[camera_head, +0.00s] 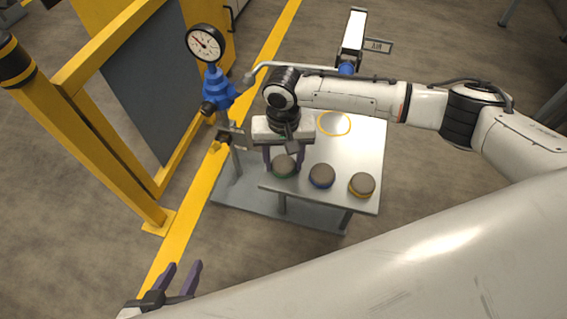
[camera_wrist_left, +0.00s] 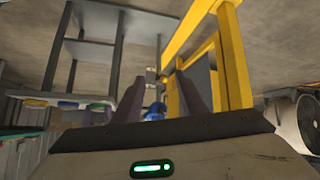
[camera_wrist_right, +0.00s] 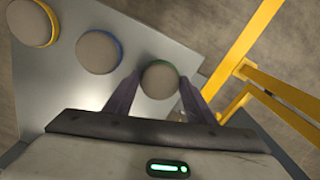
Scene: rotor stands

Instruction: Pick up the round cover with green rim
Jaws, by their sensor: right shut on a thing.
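The round cover with green rim (camera_head: 284,167) has a grey-brown top and lies at the left end of a row of covers on the metal table (camera_head: 328,152). My right gripper (camera_head: 284,164) points down over it, with its fingers shut on the cover's two sides. The right wrist view shows the green-rimmed cover (camera_wrist_right: 160,80) between the fingertips of my right gripper (camera_wrist_right: 160,88). I cannot tell whether it is clear of the table. My left gripper (camera_head: 183,265) is open and empty at the lower left, away from the table.
A blue-rimmed cover (camera_head: 321,176) and a yellow-rimmed cover (camera_head: 362,184) lie to the right on the table. A yellow ring marking (camera_head: 334,124) is farther back. A blue valve with gauge (camera_head: 217,90) and a yellow frame (camera_head: 95,130) stand at the left.

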